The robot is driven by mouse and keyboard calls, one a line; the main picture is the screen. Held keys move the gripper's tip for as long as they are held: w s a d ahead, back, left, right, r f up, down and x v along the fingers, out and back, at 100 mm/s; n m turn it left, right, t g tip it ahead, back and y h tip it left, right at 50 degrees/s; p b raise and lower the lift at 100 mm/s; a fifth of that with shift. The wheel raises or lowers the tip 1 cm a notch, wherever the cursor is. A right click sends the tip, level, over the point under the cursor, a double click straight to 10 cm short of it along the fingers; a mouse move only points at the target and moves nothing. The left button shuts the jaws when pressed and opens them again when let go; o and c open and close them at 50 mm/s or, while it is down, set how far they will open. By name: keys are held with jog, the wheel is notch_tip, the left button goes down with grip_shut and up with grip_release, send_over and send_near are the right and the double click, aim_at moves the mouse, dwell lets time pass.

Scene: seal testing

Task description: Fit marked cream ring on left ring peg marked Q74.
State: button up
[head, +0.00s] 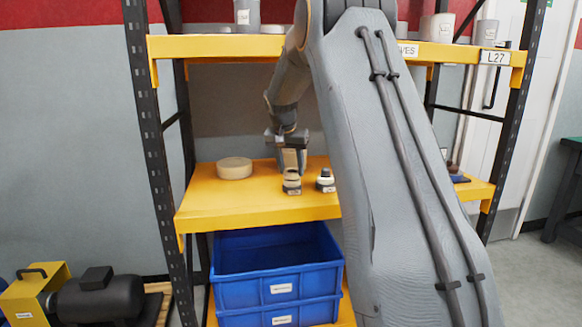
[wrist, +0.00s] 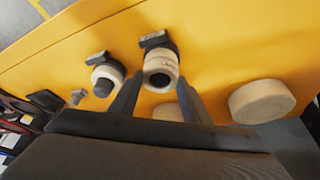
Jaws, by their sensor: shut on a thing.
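My gripper (wrist: 160,80) is shut on a cream ring (wrist: 157,62) with small dark marking on its side. The ring is at the left ring peg, whose dark label block (wrist: 155,39) shows beside it; the text is too small to read. The ring's dark opening faces the wrist camera, and I cannot tell how far down it sits. In the head view my gripper (head: 291,162) points down just above the left peg's base (head: 292,190). A second peg (head: 325,181) stands to the right with a pale ring and dark top; it also shows in the wrist view (wrist: 107,76).
A thick cream disc (head: 234,168) lies on the yellow shelf (head: 215,205) left of the pegs. In the wrist view a small grey part (wrist: 78,97) lies beyond the second peg. Blue crates (head: 277,277) stand below. An upper shelf (head: 215,46) is above my gripper.

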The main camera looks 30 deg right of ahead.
jog(key=shift+f, duration=0.2)
jog(key=o, duration=1.1)
